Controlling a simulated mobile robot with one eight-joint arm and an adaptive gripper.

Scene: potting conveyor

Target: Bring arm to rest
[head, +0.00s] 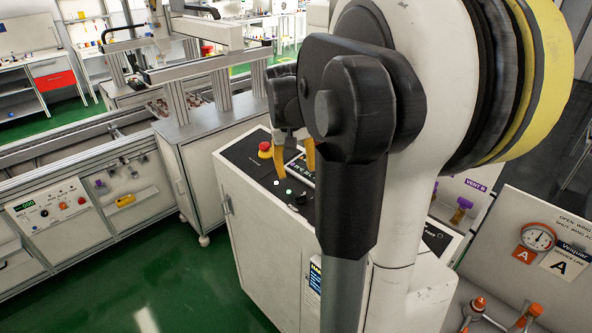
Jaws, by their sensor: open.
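My gripper (296,168) shows in the head view just left of the large dark link of my arm. Its two yellow-orange fingers are apart, with nothing visible between them. They point down over the black control panel (243,156) of a white cabinet (262,245). A red mushroom button on a yellow base (265,150) is close to the left finger. I cannot tell how far the fingertips are above the panel. My arm hides the right part of the panel and part of the gripper.
A conveyor line (75,147) with a control box (50,212) runs along the left. A tall grey-topped cabinet (196,178) stands behind. At right are a panel with a gauge (538,237) and orange-handled valves (478,304). Green floor (185,280) is clear at lower left.

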